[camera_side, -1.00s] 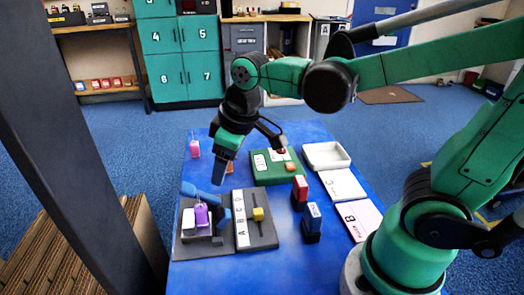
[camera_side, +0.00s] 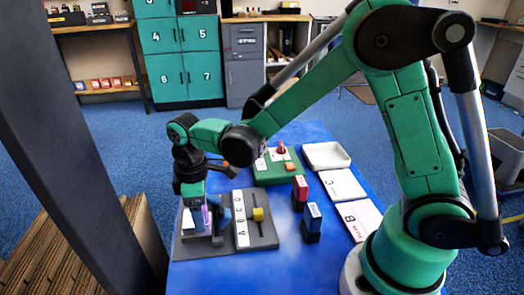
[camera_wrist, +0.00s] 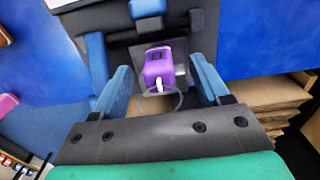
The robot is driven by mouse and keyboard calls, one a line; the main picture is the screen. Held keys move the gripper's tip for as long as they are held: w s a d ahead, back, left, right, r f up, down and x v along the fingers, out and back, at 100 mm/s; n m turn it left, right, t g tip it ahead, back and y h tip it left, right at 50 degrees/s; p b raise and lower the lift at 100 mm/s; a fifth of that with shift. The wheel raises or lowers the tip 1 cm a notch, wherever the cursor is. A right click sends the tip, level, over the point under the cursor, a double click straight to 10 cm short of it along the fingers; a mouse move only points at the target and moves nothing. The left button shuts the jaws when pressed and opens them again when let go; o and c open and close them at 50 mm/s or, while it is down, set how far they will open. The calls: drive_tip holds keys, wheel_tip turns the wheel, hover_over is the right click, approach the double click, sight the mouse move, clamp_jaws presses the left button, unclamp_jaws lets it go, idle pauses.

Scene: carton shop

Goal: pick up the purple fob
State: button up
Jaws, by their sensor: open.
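The purple fob (camera_wrist: 158,66) stands on the dark grey holder in the wrist view, with a pale loop and ring on its near side. It also shows in the side view as a narrow purple strip (camera_side: 206,215), mostly hidden by my gripper. My gripper (camera_wrist: 160,78) is open, with one blue finger on each side of the fob and a gap on both sides. In the side view my gripper (camera_side: 198,214) points down over the dark grey holder (camera_side: 187,249). Whether the fingertips reach the fob's full depth is unclear.
Blue parts of the holder (camera_wrist: 147,9) stand close by. A lettered slider board (camera_side: 265,233) with a yellow knob lies right of the holder. Red (camera_side: 299,188) and blue (camera_side: 313,214) blocks, a green board (camera_side: 273,178) and a white tray (camera_side: 326,155) are further right.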

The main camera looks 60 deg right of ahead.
drive_tip(key=shift+f, duration=0.2)
clamp_jaws()
drive_tip(key=shift+r, duration=0.15)
